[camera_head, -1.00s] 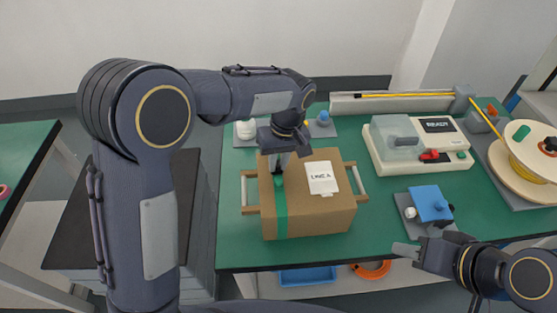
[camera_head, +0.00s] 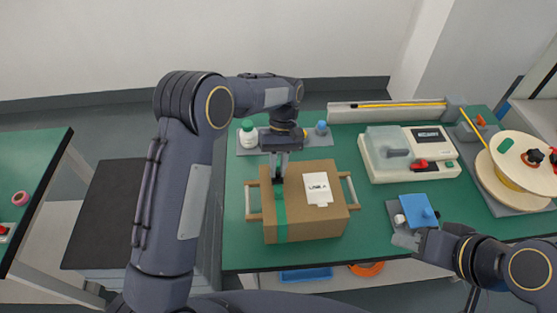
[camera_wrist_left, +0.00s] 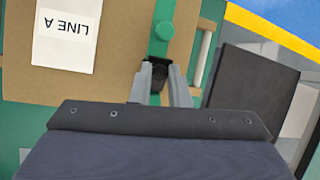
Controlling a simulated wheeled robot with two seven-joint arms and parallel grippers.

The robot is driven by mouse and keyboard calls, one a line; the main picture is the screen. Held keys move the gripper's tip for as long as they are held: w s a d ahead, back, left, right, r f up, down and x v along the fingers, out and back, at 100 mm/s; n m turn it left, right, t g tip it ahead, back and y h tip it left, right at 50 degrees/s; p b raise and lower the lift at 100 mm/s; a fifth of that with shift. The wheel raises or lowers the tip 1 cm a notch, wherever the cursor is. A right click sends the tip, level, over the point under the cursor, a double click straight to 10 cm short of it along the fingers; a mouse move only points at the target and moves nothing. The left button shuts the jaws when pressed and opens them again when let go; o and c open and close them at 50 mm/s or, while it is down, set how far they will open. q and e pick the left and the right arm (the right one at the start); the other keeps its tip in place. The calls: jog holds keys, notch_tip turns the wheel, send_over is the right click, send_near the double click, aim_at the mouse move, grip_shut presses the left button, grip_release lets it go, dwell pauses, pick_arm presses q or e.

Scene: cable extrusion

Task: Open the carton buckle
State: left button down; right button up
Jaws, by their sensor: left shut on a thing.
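A brown carton (camera_head: 310,222) stands on the green table, with a green strap (camera_head: 280,215) down its left part and a white label on top. My left gripper (camera_head: 279,178) points down at the strap on the carton's top. In the left wrist view, the left gripper (camera_wrist_left: 160,88) is shut on a small black buckle (camera_wrist_left: 157,78) at the end of the green strap (camera_wrist_left: 163,30). A round green knob sits on the strap just beyond it. My right gripper (camera_head: 408,240) is near the table's front edge, and its fingers are too small to tell open from shut.
A blue block device (camera_head: 418,208) lies close to my right gripper. Bottles (camera_head: 247,135) are behind the carton. Wooden handles (camera_head: 252,203) stick out at the carton's sides.

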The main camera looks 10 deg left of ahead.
pick_arm(q)
jog(key=shift+w+r+g+p, duration=0.15)
jog(key=shift+w+g+p, duration=0.25)
jog(key=shift+g+p, duration=0.45)
pick_arm(e)
jog(key=shift+r, duration=1.1)
pick_arm(q)
jog(key=shift+g, duration=0.25)
jog(key=c, duration=1.4)
grip_release()
jog(key=shift+o, duration=0.2)
jog(key=b+v, duration=0.1)
jog(key=v, duration=0.3)
jog(key=shift+w+a, duration=0.1)
jog(key=shift+w, duration=0.05)
jog(key=shift+p+v, duration=0.7)
jog(key=shift+v, duration=1.1)
pick_arm(e)
jog(key=shift+r, duration=0.35)
